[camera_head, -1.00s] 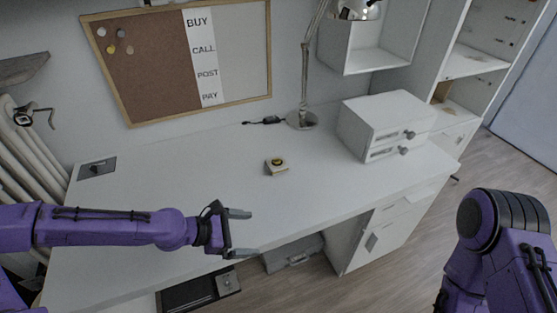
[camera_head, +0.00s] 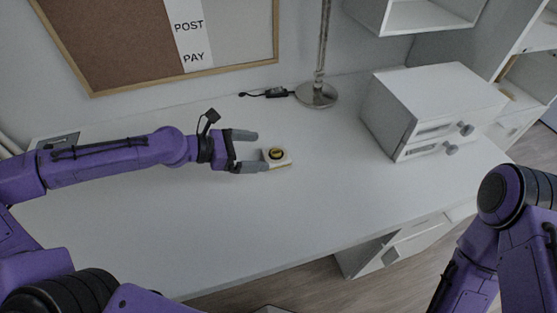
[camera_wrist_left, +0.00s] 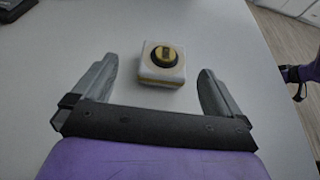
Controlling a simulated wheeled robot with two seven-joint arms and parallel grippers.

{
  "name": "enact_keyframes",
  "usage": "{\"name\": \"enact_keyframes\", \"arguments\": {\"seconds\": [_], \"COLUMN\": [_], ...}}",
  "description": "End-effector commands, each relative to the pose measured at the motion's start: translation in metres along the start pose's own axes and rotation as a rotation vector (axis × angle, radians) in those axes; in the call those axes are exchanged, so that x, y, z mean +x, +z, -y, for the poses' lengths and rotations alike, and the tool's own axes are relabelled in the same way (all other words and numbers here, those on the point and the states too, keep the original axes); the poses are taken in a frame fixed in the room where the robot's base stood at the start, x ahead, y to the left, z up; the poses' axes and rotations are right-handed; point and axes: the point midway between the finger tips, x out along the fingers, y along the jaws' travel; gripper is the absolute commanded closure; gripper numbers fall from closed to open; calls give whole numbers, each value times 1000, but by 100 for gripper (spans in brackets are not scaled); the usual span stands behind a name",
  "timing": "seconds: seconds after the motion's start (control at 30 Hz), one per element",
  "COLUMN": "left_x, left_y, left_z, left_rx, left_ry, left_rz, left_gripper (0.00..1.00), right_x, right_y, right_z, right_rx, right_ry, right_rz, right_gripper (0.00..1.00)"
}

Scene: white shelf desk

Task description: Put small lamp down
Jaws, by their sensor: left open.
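The small lamp (camera_head: 284,163) is a low white block with a black and yellow round top. It sits on the white desk (camera_head: 200,230), and it also shows in the left wrist view (camera_wrist_left: 161,72). My left gripper (camera_head: 258,151) is open, with its fingertips at the lamp's left side in the head view. In the left wrist view the lamp lies just ahead of and between the spread fingers (camera_wrist_left: 158,90), with a gap on both sides.
A tall desk lamp's round base (camera_head: 317,94) and a black cable plug (camera_head: 276,92) stand behind. A white drawer box (camera_head: 432,105) is at the right. A pinboard (camera_head: 130,40) hangs on the wall.

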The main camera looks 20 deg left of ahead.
Motion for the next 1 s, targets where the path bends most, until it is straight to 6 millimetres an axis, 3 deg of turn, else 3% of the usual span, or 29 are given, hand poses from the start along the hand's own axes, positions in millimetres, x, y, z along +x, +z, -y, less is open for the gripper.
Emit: {"name": "enact_keyframes", "arguments": {"seconds": [0.03,0.4,0.67,0.83,0.87,1.0], "left_x": [9,64,67,67,67,67], "left_y": [-6,-4,-1,-1,-1,-1], "left_z": [1,9,9,9,9,9], "left_rx": [0,0,-1,-1,-1,0], "left_ry": [-2,-4,-3,-3,-3,-2], "left_rz": [-2,-1,1,1,1,1], "left_gripper": [0,0,0,52,59,64], "right_x": [10,31,30,30,30,30], "right_y": [4,12,12,12,12,12], "right_z": [1,3,3,3,3,3], "right_rx": [0,0,0,0,0,0], "right_ry": [0,-1,-1,-1,-1,-1], "right_rz": [0,-1,-2,-2,-2,-2], "right_gripper": [100,100,100,100,100,100]}}
